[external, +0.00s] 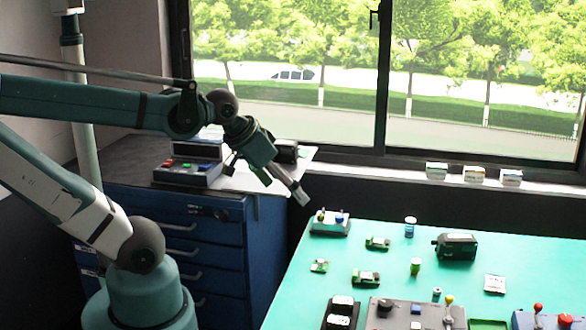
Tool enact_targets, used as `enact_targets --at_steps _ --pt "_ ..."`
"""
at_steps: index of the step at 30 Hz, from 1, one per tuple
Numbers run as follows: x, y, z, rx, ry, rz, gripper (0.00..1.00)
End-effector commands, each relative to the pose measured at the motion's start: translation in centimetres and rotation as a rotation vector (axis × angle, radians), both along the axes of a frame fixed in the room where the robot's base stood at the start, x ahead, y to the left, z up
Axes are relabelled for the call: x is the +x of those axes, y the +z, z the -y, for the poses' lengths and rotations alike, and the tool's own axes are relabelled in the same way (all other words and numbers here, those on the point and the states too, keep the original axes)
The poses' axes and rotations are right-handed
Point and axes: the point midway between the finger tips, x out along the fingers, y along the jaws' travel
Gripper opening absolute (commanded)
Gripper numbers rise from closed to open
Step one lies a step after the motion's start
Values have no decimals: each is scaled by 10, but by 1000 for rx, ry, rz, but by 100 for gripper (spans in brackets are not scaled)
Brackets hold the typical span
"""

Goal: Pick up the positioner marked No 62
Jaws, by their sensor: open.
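No marking "No 62" can be read at this size, so I cannot tell which device is that positioner. A dark boxy device (457,246) with a small knob on its left side sits at the back middle of the green table. A grey box with small coloured knobs (330,222) sits at the table's back left corner. My gripper (287,190) is open and empty. It hangs in the air, pointing down and right, just left of and above that grey box.
The green table (330,265) also holds small green-and-white parts (366,278), a blue-and-white can (410,227), a green cylinder (415,267), a white packet (494,284) and a control panel with levers (415,314) at the front. A blue cabinet (180,240) stands left. Small boxes (474,174) line the windowsill.

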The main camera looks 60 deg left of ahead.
Motion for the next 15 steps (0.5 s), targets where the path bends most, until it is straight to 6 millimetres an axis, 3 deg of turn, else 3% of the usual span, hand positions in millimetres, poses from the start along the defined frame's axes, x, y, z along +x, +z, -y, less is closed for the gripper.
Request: enact_targets --at_steps 8,15 --pt "5 4 1 9 -17 -6 93" --pt "24 20 5 51 -92 -34 93"
